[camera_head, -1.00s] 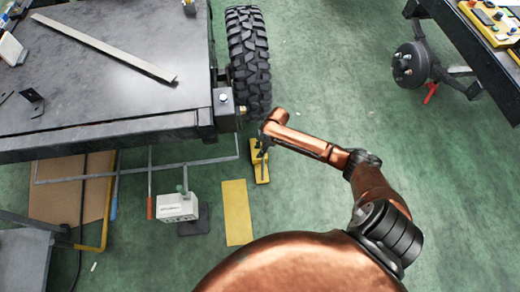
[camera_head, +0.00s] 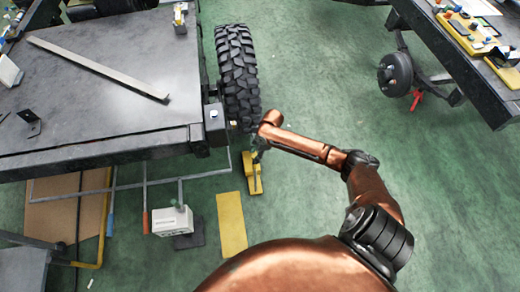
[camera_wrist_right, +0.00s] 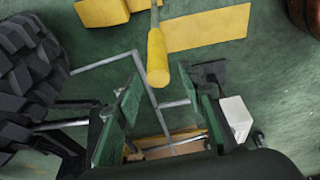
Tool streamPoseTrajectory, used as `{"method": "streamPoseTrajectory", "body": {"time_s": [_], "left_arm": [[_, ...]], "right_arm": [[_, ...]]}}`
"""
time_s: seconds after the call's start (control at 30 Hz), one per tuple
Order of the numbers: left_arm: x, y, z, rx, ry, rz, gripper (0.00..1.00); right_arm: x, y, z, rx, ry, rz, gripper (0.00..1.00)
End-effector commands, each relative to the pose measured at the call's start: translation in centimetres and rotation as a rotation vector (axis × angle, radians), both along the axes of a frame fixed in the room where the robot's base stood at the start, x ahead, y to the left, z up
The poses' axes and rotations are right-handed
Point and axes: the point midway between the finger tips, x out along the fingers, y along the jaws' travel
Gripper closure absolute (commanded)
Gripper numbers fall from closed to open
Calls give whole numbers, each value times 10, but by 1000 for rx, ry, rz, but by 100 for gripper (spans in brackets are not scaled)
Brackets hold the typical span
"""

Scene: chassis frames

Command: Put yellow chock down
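The yellow chock (camera_head: 252,174) rests on the green floor just below the black tire in the head view. My right gripper (camera_head: 260,148) is directly above its far end, partly hidden by my copper arm. In the right wrist view, my right gripper (camera_wrist_right: 160,88) has its two fingers spread apart. A yellow handle on a thin rod (camera_wrist_right: 157,60) shows between and just beyond the fingertips, with a gap on both sides. A yellow block (camera_wrist_right: 100,12), apparently the chock body, shows at the top edge. My left gripper is not in view.
The tire (camera_head: 238,75) stands beside the dark chassis table (camera_head: 100,75). A flat yellow plate (camera_head: 231,222) lies on the floor near the chock, with a white box (camera_head: 172,220) left of it. Open green floor lies to the right, up to another frame with a hub (camera_head: 397,75).

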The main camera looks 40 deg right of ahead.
Motion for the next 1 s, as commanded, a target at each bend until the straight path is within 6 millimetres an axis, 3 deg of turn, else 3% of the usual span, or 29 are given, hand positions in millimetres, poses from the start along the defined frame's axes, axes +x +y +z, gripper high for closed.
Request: {"method": "streamPoseTrajectory", "body": {"time_s": [0.1,0.3,0.73,0.87,1.0], "left_arm": [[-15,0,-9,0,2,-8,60],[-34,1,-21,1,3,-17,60],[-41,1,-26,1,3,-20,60],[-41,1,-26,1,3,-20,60],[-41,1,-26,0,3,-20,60]], "right_arm": [[-3,-5,22,-2,-2,0,64],[-6,-9,41,0,-1,0,64],[-9,-11,44,0,2,-5,64],[-25,-13,10,8,17,-76,64],[-72,-19,-70,7,49,-254,64]]}}
